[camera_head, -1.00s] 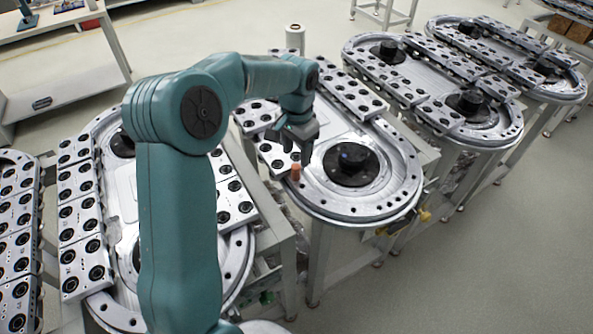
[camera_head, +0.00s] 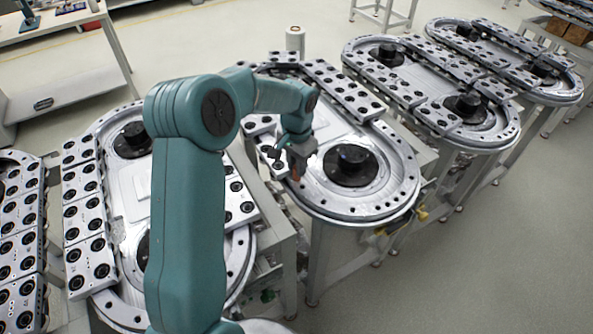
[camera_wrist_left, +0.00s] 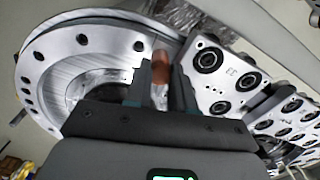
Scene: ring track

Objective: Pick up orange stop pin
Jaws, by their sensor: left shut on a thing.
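The orange stop pin (camera_wrist_left: 160,67) shows between the fingers of my left gripper (camera_wrist_left: 158,88) in the left wrist view. In the head view my left gripper (camera_head: 296,170) is at the near left edge of the middle ring track (camera_head: 330,205), and the pin (camera_head: 295,171) is mostly hidden by the fingers. The gripper is shut on the pin. I cannot tell whether the pin's lower end still touches the track. My right gripper is not in view.
A black round hub (camera_head: 350,160) stands on the track just right of the gripper. Grey carrier blocks with black holes (camera_head: 345,92) line the track. Other ring tracks (camera_head: 462,90) stand right and left. Open floor lies at the lower right.

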